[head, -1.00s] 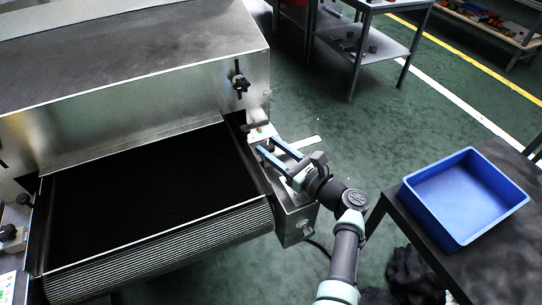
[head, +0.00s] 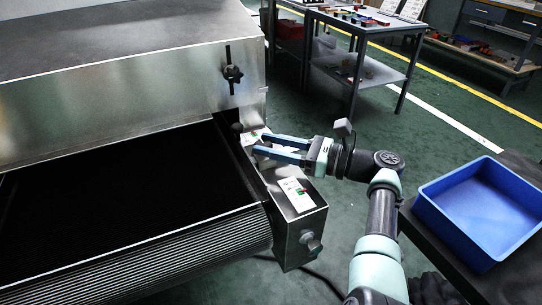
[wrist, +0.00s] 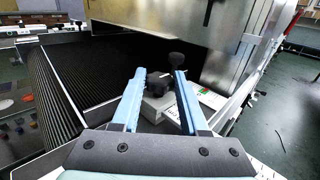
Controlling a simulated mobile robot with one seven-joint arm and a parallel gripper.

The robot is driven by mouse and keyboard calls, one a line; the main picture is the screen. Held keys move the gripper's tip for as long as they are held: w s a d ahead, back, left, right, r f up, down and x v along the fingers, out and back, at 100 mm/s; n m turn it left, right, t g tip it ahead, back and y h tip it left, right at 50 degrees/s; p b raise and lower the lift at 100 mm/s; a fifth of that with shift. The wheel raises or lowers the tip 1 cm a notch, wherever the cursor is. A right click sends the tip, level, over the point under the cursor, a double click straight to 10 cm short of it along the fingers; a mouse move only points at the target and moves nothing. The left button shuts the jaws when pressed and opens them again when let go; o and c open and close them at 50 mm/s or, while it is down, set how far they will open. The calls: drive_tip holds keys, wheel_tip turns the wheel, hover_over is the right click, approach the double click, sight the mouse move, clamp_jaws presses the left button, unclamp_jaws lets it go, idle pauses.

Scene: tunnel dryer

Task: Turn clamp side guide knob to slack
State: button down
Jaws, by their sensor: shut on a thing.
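My gripper (head: 258,145) reaches from the right over the corner of the dryer's belt bed. In the wrist view its two blue fingers (wrist: 159,76) stand on either side of a black clamp knob (wrist: 157,86) on a grey block, and they are shut on it. In the head view the fingers largely hide this knob. A second black knob (wrist: 177,60) stands just beyond the fingertips; it also shows in the head view (head: 238,127), left of the fingertips. The knob's exact turn angle cannot be told.
The black belt (head: 110,200) lies left of my gripper. A steel control box (head: 300,235) with a label and a side knob is below it. A blue bin (head: 480,250) stands on a dark table at right.

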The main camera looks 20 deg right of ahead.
drive_tip(key=shift+a, duration=0.1)
idle(0.4)
drive_tip(key=shift+c, duration=2.2)
unclamp_jaws()
drive_tip(key=b+v, duration=0.1)
drive_tip(key=v, duration=1.2)
